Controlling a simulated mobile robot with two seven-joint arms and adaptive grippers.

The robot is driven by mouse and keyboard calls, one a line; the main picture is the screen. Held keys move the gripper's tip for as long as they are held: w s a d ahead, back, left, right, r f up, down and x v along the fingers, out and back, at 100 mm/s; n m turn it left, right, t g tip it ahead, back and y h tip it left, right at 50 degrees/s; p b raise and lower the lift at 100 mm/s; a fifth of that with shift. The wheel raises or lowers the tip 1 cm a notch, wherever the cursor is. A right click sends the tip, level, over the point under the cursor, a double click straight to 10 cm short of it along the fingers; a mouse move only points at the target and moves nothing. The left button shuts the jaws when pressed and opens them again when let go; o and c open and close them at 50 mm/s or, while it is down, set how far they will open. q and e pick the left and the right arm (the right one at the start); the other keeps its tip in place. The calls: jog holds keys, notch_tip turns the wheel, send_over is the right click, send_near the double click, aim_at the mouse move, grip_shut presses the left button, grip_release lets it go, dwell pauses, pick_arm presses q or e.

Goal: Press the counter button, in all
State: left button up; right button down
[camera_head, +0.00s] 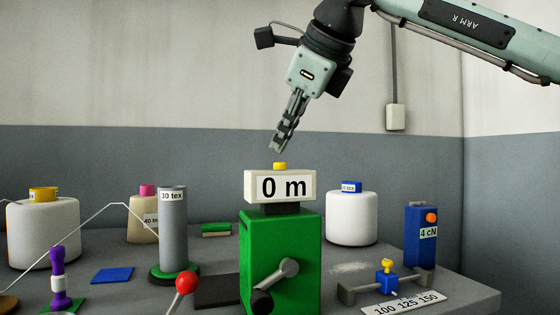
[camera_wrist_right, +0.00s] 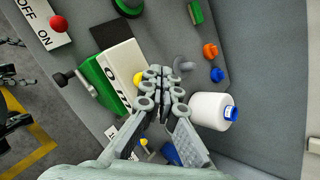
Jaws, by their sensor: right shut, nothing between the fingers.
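The counter is a white box (camera_head: 250,187) reading "0 m" on top of a green housing (camera_head: 258,236) with a grey crank. Its yellow button (camera_head: 280,166) sits on the top of the white box. My right gripper (camera_head: 275,152) is shut and empty, pointing down just above the button, with a small gap showing in the head view.
White bobbins (camera_head: 352,218) (camera_head: 45,235) stand at right and left. A grey cylinder marked "30 tex" (camera_head: 173,225) and a red-knobbed lever (camera_head: 186,284) stand left of the counter. A blue block marked "4 cN" (camera_head: 421,250) stands at right.

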notch_tip(320, 180, up, 5)
jog(key=p, duration=0.4)
jog(key=shift+f, duration=0.1)
dwell(0.3)
